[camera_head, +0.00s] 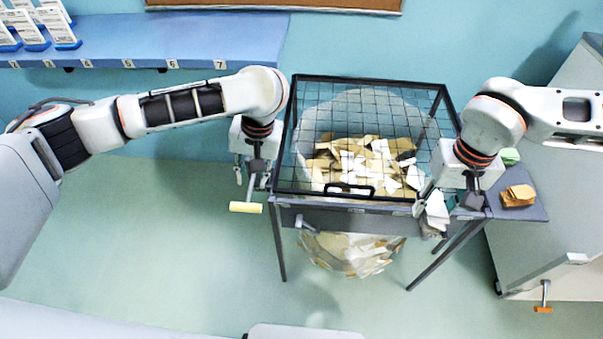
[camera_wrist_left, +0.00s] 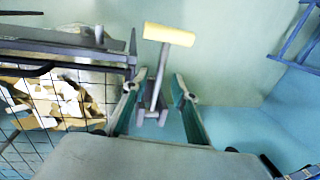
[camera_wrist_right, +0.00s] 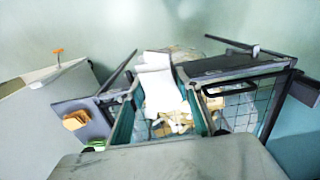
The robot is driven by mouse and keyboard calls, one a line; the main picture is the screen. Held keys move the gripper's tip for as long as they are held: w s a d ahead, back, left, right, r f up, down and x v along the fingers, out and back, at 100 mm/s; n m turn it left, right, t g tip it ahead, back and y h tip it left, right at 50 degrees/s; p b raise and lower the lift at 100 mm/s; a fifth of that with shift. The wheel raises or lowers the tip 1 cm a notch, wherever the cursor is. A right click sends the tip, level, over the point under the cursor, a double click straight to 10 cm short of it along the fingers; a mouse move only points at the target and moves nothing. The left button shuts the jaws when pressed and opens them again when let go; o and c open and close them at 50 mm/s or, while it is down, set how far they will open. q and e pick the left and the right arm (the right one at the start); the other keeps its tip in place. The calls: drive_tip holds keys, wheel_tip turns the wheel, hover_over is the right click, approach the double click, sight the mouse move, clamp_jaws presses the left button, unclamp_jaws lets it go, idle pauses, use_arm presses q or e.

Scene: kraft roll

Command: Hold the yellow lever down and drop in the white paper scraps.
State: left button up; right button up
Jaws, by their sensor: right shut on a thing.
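The yellow lever (camera_head: 245,207) sticks out at the left front of the black mesh-lidded bin (camera_head: 370,198). My left gripper (camera_head: 256,186) is above and behind its yellow bar. In the left wrist view the fingers (camera_wrist_left: 154,88) are spread either side of the lever's grey arm, with the yellow bar (camera_wrist_left: 169,35) beyond the tips; contact cannot be told. My right gripper (camera_head: 436,205) is shut on white paper scraps (camera_head: 437,214) at the bin's right front corner. They also show between its fingers in the right wrist view (camera_wrist_right: 158,85). The mesh lid looks down.
White and tan scraps (camera_head: 365,160) lie inside the bin, and a clear bag of scraps (camera_head: 350,252) hangs below. A brown stack (camera_head: 518,195) and a green item (camera_head: 509,157) sit on the right side shelf. A grey cabinet with an orange handle (camera_head: 543,309) stands right. The left floor is clear.

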use_arm(q)
drive_tip(key=shift+a+f, duration=0.15)
drive_tip(key=shift+f, duration=0.65)
clamp_jaws()
drive_tip(key=shift+f, duration=0.1)
